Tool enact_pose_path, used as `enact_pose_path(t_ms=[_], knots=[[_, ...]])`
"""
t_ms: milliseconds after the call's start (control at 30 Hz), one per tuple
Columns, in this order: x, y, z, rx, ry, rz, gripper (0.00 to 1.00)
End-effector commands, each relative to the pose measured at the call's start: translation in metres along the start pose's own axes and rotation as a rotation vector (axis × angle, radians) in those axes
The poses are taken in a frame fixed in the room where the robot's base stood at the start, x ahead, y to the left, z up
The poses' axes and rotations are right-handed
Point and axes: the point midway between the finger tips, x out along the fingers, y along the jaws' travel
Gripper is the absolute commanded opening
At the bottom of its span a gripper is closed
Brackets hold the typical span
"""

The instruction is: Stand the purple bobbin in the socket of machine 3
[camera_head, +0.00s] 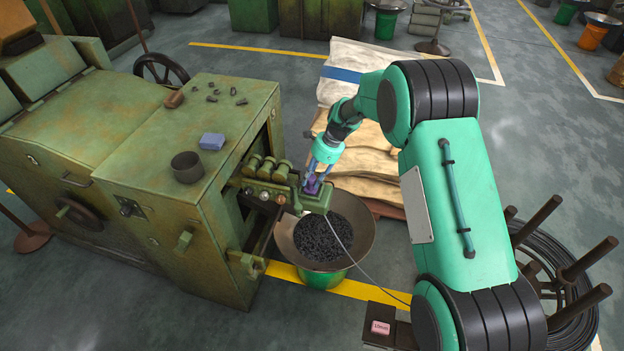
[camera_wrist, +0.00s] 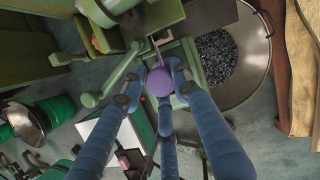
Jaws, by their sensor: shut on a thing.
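The purple bobbin (camera_head: 313,184) is between the fingers of my gripper (camera_head: 318,172) at the outer end of the green machine arm (camera_head: 285,190). In the wrist view the bobbin (camera_wrist: 160,82) shows its round purple top, with the blue fingers of my gripper (camera_wrist: 158,88) closed around it. Behind it lies the green machine part (camera_wrist: 182,58). The socket is hidden under the bobbin and fingers, so I cannot tell whether the bobbin is seated in it or just above it. No machine number is readable.
A wide bowl (camera_head: 364,245) of dark small parts stands just below the machine arm. The green machine cabinet (camera_head: 215,200) is at left, with a dark cup (camera_head: 187,167) and blue block (camera_head: 212,141) on top. Stacked sacks (camera_head: 370,150) lie behind; a wire coil (camera_head: 590,290) is at right.

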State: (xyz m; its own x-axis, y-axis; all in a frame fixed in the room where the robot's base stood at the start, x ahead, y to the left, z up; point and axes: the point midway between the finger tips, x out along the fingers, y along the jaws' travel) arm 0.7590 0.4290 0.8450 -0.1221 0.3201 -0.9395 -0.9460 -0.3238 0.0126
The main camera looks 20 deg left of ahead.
Motion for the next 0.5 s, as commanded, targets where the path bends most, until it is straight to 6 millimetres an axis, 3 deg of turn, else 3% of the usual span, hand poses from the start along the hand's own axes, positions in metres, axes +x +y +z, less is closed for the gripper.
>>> enact_pose_path(t_ms=[133, 167, 267, 500], knots=[[0.0016, 0.0002, -0.0005, 0.0, 0.0, 0.001, 0.01], [0.0021, 0.0002, -0.0007, 0.0, 0.0, 0.001, 0.32], [0.002, 0.0002, -0.0007, 0.0, 0.0, 0.001, 0.49], [0.002, 0.0002, -0.0007, 0.0, 0.0, 0.001, 0.49]])
